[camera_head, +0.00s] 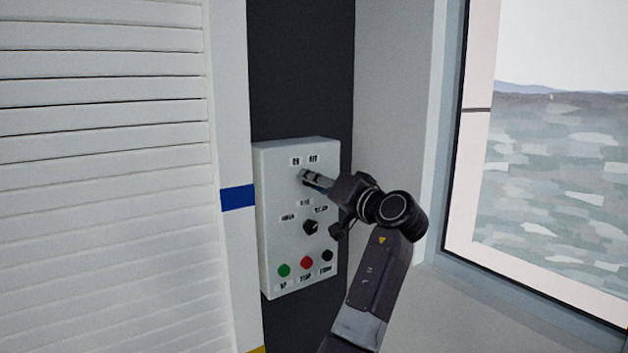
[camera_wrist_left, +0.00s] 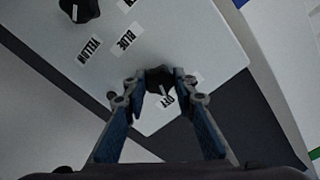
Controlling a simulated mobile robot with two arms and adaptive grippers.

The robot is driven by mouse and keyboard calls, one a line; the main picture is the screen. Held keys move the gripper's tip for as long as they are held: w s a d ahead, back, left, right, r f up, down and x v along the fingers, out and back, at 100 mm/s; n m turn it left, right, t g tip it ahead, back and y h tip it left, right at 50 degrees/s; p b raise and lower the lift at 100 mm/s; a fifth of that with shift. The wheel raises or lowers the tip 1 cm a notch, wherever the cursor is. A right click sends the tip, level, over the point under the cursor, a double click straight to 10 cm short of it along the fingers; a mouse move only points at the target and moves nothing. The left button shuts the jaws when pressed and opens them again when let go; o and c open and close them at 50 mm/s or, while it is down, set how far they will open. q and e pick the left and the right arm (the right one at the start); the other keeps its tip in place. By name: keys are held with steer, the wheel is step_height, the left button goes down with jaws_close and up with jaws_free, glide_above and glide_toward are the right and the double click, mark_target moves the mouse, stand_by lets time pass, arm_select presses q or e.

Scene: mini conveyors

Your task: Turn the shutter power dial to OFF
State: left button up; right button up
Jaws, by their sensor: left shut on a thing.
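The white control box (camera_head: 280,225) hangs on a dark wall strip, with small ON and OFF labels near its top edge. My left gripper (camera_head: 306,177) reaches the upper part of the box just below these labels and hides the power dial in the head view. In the left wrist view, the black power dial (camera_wrist_left: 159,78) sits between the fingertips of my left gripper (camera_wrist_left: 158,82), which are shut on it. A light pointer mark on the dial points roughly toward the OFF label (camera_wrist_left: 168,100). My right gripper is not in view.
A second black dial (camera_head: 310,227) sits lower on the box; it also shows in the left wrist view (camera_wrist_left: 79,9), near YELLOW and BLUE labels. Green (camera_head: 284,270), red (camera_head: 306,263) and black (camera_head: 327,256) buttons line the bottom. A white slatted shutter (camera_head: 105,200) stands left, a window (camera_head: 560,160) right.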

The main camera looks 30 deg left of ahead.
arm_select(q)
steer(key=shift+r+m, duration=0.1)
steer(key=shift+m, duration=0.5)
steer(key=o, duration=1.2)
steer(key=shift+c, duration=0.2)
steer(key=v, duration=1.2)
steer(key=shift+f, duration=0.25)
